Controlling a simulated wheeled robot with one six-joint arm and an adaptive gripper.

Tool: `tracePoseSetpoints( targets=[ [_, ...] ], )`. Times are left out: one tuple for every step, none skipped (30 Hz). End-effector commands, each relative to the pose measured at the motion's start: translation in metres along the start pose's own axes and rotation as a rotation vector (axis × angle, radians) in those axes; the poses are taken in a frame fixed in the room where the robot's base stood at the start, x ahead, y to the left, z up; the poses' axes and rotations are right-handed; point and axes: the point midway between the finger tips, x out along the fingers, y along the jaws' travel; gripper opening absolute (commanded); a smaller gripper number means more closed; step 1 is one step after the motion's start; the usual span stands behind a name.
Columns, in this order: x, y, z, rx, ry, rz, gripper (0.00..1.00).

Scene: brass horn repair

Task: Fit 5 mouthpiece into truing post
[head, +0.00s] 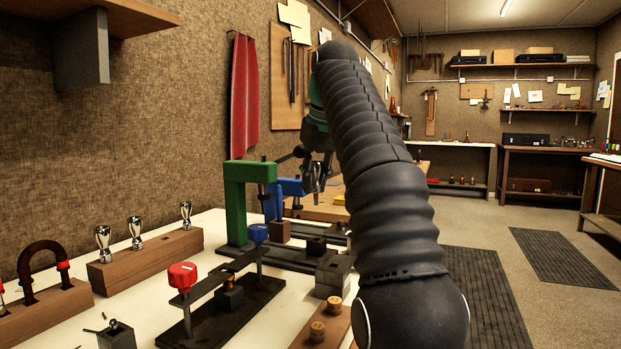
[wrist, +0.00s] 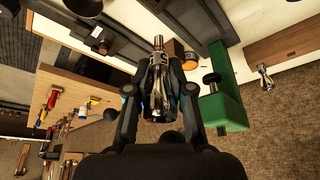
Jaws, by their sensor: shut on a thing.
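My gripper (wrist: 157,75) is shut on a silver mouthpiece (wrist: 158,100), held between its fingers with the narrow end pointing away from the palm. In the head view my gripper (head: 315,180) hangs above the bench, beyond the green press and partly behind my arm. Three other silver mouthpieces (head: 136,232) stand upright in a wooden rack (head: 150,259) at left; one of them also shows in the wrist view (wrist: 265,76). I cannot tell which fixture is the truing post. The held mouthpiece appears clear of the fixtures.
A green press (head: 236,200) and a blue press (head: 289,187) stand close to my gripper. A clamp with a red knob (head: 182,276) and a blue knob (head: 258,233) is nearer. A wooden block with corks (head: 318,330) lies at the front. Floor at right is open.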

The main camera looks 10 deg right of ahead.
Motion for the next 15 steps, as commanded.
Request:
tracePoseSetpoints(
  targets=[
    [0.0, 0.001, 0.0, 0.001, 0.0, 0.0, 0.0],
    [0.0, 0.001, 0.0, 0.001, 0.0, 0.0, 0.0],
    [0.0, 0.001, 0.0, 0.001, 0.0, 0.001, 0.0],
    [0.0, 0.001, 0.0, 0.001, 0.0, 0.0, 0.0],
    [0.0, 0.001, 0.0, 0.001, 0.001, 0.0, 0.0],
    [0.0, 0.001, 0.001, 0.001, 0.002, 0.0, 0.0],
    [0.0, 0.001, 0.001, 0.001, 0.003, 0.0, 0.0],
    [0.0, 0.0, 0.001, 0.0, 0.005, -0.001, 0.0],
    [0.0, 0.0, 0.002, 0.0, 0.009, -0.002, 0.0],
    [0.0, 0.0, 0.002, 0.0, 0.014, -0.003, 0.0],
    [0.003, 0.0, 0.003, -0.001, 0.015, -0.003, 0.0],
    [0.006, 0.0, 0.004, -0.001, 0.014, -0.003, 0.0],
    [0.009, -0.001, 0.005, -0.001, 0.014, -0.003, 0.0],
    [0.011, -0.001, 0.006, -0.002, 0.014, -0.004, 0.0],
    [0.015, -0.001, 0.008, -0.002, 0.013, -0.004, 0.0]
  ],
)
